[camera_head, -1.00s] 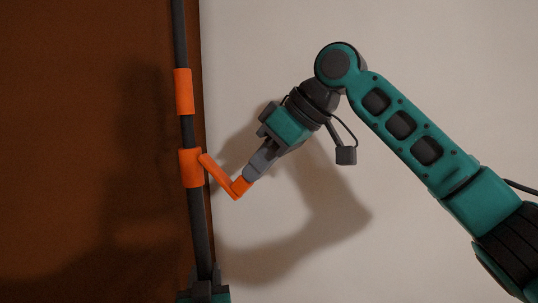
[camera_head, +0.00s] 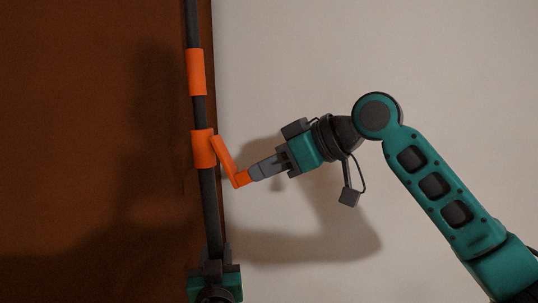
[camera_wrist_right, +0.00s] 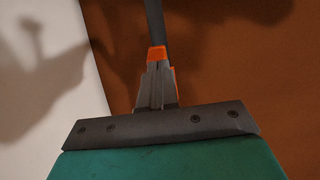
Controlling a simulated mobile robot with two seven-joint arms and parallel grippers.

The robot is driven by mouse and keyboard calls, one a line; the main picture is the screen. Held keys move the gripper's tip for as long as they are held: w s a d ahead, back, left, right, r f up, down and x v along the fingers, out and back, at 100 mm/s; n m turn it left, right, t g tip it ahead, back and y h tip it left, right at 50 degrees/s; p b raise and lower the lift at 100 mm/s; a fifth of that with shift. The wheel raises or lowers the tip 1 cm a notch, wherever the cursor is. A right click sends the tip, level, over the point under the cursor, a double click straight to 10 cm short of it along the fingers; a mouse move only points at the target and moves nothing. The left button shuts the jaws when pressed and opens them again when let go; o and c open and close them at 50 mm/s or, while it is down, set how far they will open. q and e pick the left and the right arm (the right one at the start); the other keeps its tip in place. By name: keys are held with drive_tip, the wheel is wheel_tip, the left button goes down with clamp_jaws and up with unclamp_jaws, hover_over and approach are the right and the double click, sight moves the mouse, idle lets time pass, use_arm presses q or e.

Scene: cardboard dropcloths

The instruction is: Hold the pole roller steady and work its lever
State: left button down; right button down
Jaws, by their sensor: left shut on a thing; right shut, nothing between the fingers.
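The pole roller's dark shaft (camera_head: 211,215) stands upright, slightly tilted, with an upper orange sleeve (camera_head: 196,72) and a lower orange collar (camera_head: 204,149). The orange lever (camera_head: 225,158) angles down and right from the collar to a short bent end. My left gripper (camera_head: 213,266) is shut on the shaft below the collar, at the bottom edge. My right gripper (camera_head: 256,173) is shut with its fingertips against the lever's bent end, nothing between them. In the right wrist view its grey fingers (camera_wrist_right: 157,86) overlap orange parts, and the dark shaft (camera_wrist_right: 155,22) rises beyond.
A brown panel (camera_head: 90,150) lies behind the shaft on the left. A pale surface (camera_head: 300,60) fills the right side, with arm shadows on it. Open room surrounds the right arm above and below.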

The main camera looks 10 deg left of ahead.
sight(248, 183)
drive_tip(key=f+y, duration=0.1)
drive_tip(key=a+f+t+y, duration=0.1)
drive_tip(key=f+y, duration=0.1)
drive_tip(key=shift+w+a+t+y, duration=0.15)
drive_tip(key=shift+a+t+y, duration=0.15)
drive_tip(key=shift+a, duration=0.05)
drive_tip(key=shift+d, duration=0.1)
drive_tip(key=v, duration=1.4)
drive_tip(key=shift+r, duration=0.1)
use_arm(q)
drive_tip(key=c, duration=0.6)
unclamp_jaws()
